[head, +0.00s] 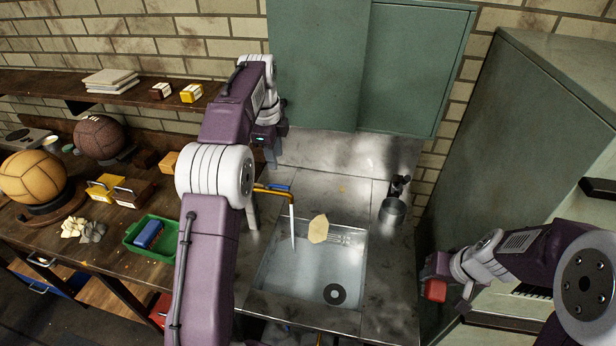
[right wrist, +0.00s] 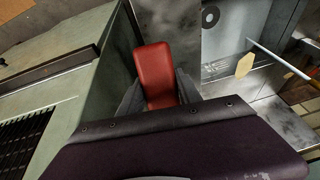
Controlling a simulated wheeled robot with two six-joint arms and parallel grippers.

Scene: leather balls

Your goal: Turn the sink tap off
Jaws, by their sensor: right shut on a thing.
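My left gripper (head: 272,150) is above and behind the tap, apart from the lever. Its arm covers part of the tap's base, and its fingers are too small to judge. My right gripper (head: 434,291) is shut on a red block (right wrist: 155,72), right of the sink.
A metal cup (head: 392,210) stands at the right rim. A green tray (head: 130,246) and leather balls (head: 33,177) are on the left workbench. A green cabinet (head: 540,130) stands at right.

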